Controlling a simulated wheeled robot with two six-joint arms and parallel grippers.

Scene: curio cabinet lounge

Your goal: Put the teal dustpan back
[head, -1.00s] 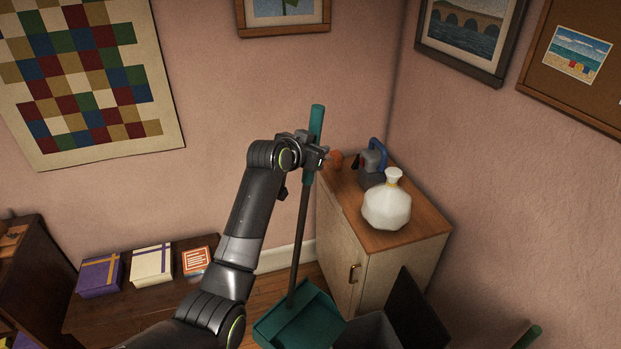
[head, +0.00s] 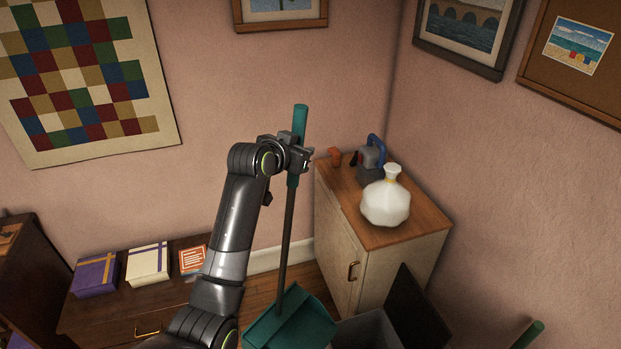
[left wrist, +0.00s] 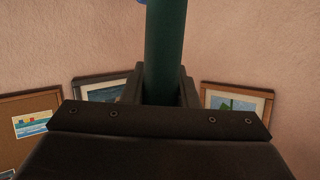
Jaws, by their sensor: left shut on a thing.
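The teal dustpan (head: 291,322) hangs from a long dark pole with a teal grip at the top. My left gripper (head: 298,155) is shut on that teal grip, just below its upper end. In the left wrist view the grip (left wrist: 165,50) stands between the fingers. The pole leans slightly and the pan is low, left of the cabinet. I cannot tell whether the pan touches the floor. My right gripper is not in view.
An open dark bin (head: 367,331) is right of the pan. A low dresser (head: 100,320) with boxes stands left.

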